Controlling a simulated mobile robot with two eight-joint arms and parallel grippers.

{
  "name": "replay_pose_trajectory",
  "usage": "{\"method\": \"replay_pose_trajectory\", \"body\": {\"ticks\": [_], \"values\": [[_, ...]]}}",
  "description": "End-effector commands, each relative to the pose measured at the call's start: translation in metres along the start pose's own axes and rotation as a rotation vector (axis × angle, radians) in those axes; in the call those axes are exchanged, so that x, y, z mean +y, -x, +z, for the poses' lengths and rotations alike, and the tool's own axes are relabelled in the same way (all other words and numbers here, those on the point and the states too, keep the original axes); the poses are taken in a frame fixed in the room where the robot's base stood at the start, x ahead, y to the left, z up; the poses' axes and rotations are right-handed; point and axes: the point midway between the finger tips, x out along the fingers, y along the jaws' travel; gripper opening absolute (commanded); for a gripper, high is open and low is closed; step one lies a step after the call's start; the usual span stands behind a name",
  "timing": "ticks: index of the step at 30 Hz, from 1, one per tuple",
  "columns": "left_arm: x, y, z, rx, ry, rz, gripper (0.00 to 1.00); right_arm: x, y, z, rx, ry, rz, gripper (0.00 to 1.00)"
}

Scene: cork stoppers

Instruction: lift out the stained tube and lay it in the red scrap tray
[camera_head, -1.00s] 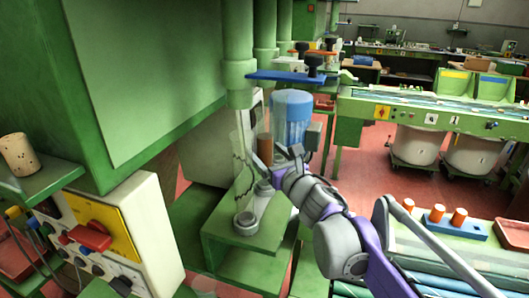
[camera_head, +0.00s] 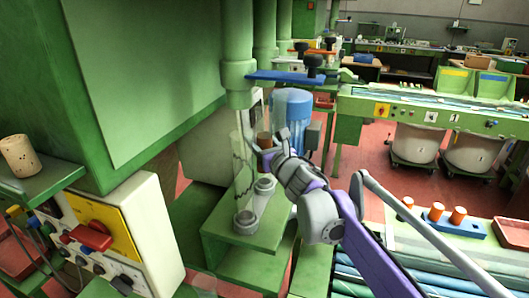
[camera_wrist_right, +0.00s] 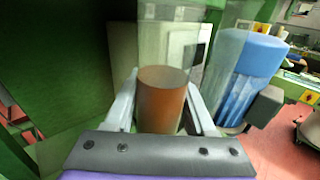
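A clear tube (camera_head: 243,165) with dark jagged marks stands upright in a grey ring socket (camera_head: 245,222) on a green stand. A brown cylinder (camera_head: 264,139) shows just behind my right gripper (camera_head: 264,150). In the right wrist view the brown cylinder (camera_wrist_right: 161,100) lies between the two spread fingers (camera_wrist_right: 162,85), with clear tube walls (camera_wrist_right: 216,60) behind it. Contact with the fingers cannot be made out. My right gripper is open. A red tray (camera_head: 14,258) is partly visible at the lower left; whether it is the scrap tray is unclear. My left gripper is not in view.
A second grey socket (camera_head: 265,184) is below my gripper. A blue motor (camera_head: 293,112) stands close behind. A blue plate (camera_head: 285,76) and green pipe (camera_head: 239,75) are above. A control box (camera_head: 115,230) and a large cork (camera_head: 18,156) are at left.

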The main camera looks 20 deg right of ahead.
Motion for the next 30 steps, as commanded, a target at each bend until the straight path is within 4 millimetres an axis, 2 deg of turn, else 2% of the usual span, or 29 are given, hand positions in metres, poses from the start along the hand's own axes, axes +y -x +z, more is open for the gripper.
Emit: {"method": "replay_pose_trajectory", "body": {"ticks": [1,6,9,20,23,28,30], "values": [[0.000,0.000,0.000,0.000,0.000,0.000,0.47,0.000,0.000,0.000,0.000,0.000,0.000,0.44],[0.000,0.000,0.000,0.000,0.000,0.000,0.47,0.000,0.000,0.000,0.000,0.000,0.000,0.14],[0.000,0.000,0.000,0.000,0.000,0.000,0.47,0.000,0.000,0.000,0.000,0.000,0.000,0.00],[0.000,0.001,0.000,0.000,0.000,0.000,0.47,0.000,0.000,0.004,0.000,0.000,0.000,0.00],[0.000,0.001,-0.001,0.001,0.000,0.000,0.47,0.000,0.000,0.012,0.000,0.000,0.000,0.00],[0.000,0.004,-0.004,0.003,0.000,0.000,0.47,0.000,0.000,0.037,-0.001,0.000,0.000,0.00],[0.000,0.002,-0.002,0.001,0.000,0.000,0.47,-0.001,0.014,0.036,0.000,0.001,-0.001,0.00]]}}
